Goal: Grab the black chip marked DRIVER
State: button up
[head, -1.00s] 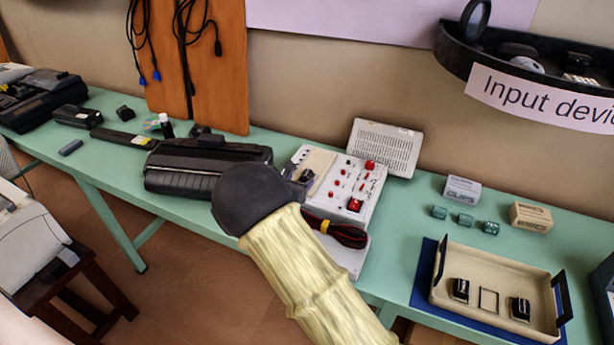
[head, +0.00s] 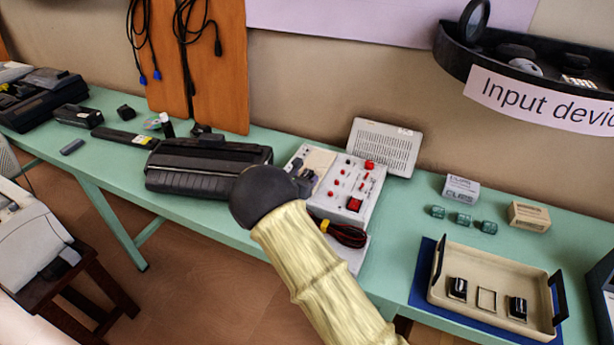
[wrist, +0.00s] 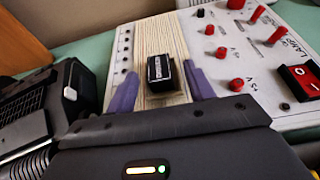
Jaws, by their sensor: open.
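A small black chip (wrist: 159,71) with a white-marked label lies on the ribbed cream pad of a white panel board in the wrist view. Its lettering is too small to read. My gripper (wrist: 161,67) is open, with one purple finger on each side of the chip and gaps between; I cannot tell whether they touch it. In the head view my gripper (head: 305,181) is small, over the panel's left part, and the chip there cannot be made out. Two other black chips, left (head: 458,288) and right (head: 518,307), sit in the beige tray (head: 445,258); their markings are unreadable.
The panel board (head: 372,190) has red knobs and a red switch (wrist: 301,79) right of the pad. A black printer-like device (head: 205,168) stands to its left. A grey vented box (head: 385,147) stands behind, and a dark cable coil (head: 345,235) lies in front.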

jog(key=c, duration=1)
jog(key=shift+c, duration=0.4)
jog(key=shift+r, duration=0.1)
jog(key=shift+r, duration=0.3)
jog(key=r, duration=0.1)
jog(key=r+b, duration=0.1)
jog(key=shift+s+a+r, duration=0.2)
jog(key=shift+s+r, duration=0.1)
jog(key=s+a+b, duration=0.1)
jog(key=s+a, duration=0.1)
jog(key=s, duration=0.3)
jog(key=s+a, duration=0.2)
jog(key=s, duration=0.4)
jog(key=s+a+b, duration=0.1)
jog(key=s, duration=0.4)
jog(key=shift+s+a+b, duration=0.2)
jog(key=shift+a+b, duration=0.1)
jog(key=shift+a, duration=0.1)
